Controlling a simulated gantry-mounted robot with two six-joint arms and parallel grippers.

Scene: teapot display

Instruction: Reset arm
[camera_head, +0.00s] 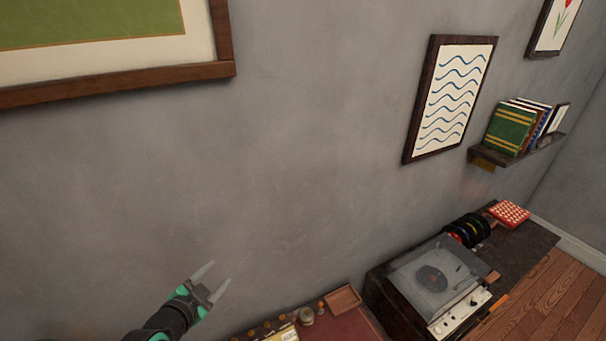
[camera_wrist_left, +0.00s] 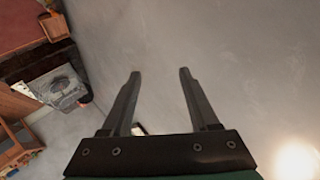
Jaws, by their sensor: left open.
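My left gripper (camera_head: 212,281) is at the lower left of the head view, raised in front of the grey wall. Its two fingers are apart with nothing between them. My right gripper is not in either view. No teapot can be made out.
A red-topped surface (camera_head: 345,329) with a small wooden tray (camera_head: 342,300) and small items lies at the bottom. A record player (camera_head: 436,280) stands on a dark cabinet to the right. Framed pictures and a bookshelf (camera_head: 520,152) hang on the wall.

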